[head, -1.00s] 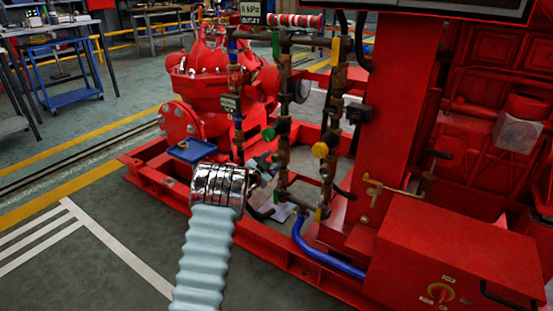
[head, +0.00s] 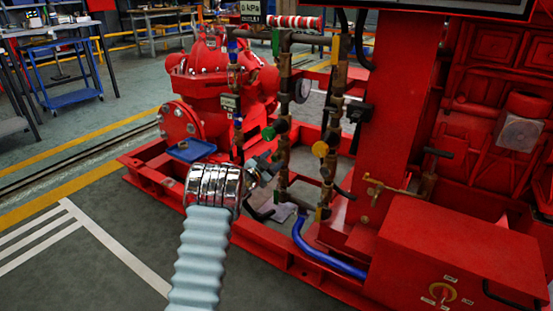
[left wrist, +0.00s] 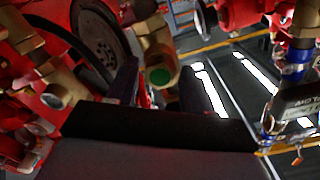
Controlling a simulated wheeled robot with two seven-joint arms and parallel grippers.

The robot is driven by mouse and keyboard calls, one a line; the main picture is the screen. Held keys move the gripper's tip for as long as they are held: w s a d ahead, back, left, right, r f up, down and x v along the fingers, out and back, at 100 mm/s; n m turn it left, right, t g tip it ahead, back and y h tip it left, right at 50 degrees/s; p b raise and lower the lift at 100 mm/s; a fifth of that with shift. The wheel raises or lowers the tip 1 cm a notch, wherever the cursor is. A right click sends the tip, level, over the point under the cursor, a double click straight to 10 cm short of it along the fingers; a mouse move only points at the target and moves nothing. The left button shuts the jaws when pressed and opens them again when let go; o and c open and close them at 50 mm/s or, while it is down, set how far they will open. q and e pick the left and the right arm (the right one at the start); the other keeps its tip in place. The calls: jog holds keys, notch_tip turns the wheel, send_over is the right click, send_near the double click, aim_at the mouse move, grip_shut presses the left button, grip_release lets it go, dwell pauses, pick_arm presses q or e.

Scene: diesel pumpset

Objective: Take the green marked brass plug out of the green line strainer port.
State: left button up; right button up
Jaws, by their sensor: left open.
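The green marked brass plug (left wrist: 159,76) shows in the left wrist view as a round green face on a brass body. The brass fitting (left wrist: 153,42) behind it belongs to the pipework. My left gripper (left wrist: 157,88) is open, with one dark finger on each side of the green face. I cannot tell whether either finger touches the brass. In the head view my left gripper (head: 265,170) is by the lower part of the left brass pipe line (head: 283,155). The plug cannot be made out there. My right gripper is not in view.
A blue tray (head: 190,150) sits left of my gripper. A blue hose (head: 325,255) and the red skid frame (head: 265,248) lie below. Grey floor in front is clear.

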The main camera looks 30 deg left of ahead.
pick_arm(q)
jog(key=shift+c, duration=0.5)
jog(key=c, duration=0.8)
jog(key=shift+c, duration=0.2)
jog(key=shift+b, duration=0.3)
